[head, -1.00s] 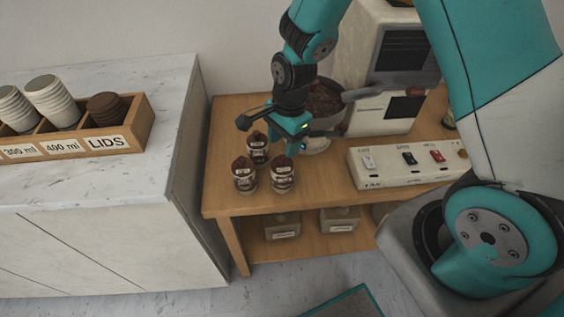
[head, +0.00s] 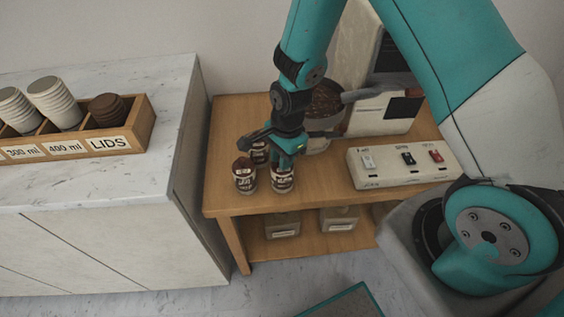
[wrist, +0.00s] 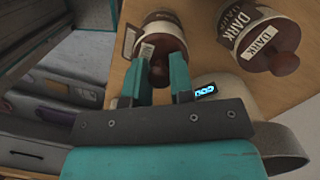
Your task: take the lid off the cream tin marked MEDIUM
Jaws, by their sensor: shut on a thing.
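My gripper (head: 282,163) is over the right-hand tin (head: 282,183) of a small group on the wooden cart. In the wrist view, my gripper (wrist: 162,76) has its fingers closed on the round brown knob of that tin's lid. This tin (wrist: 163,25) has a brown lid and a cream label; the fingers hide most of its lettering. I cannot see any gap between lid and tin. A tin marked DARK (wrist: 265,38) stands beside it, with its knobbed lid on. In the head view the other tins are at the front left (head: 244,178) and behind (head: 258,153).
A white switch box (head: 400,167) stands to the right on the cart (head: 235,115). A bowl of dark beans (head: 325,103) and a pale machine (head: 380,110) are behind. A marble counter (head: 120,165) with a cup-and-lid rack (head: 140,125) is to the left.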

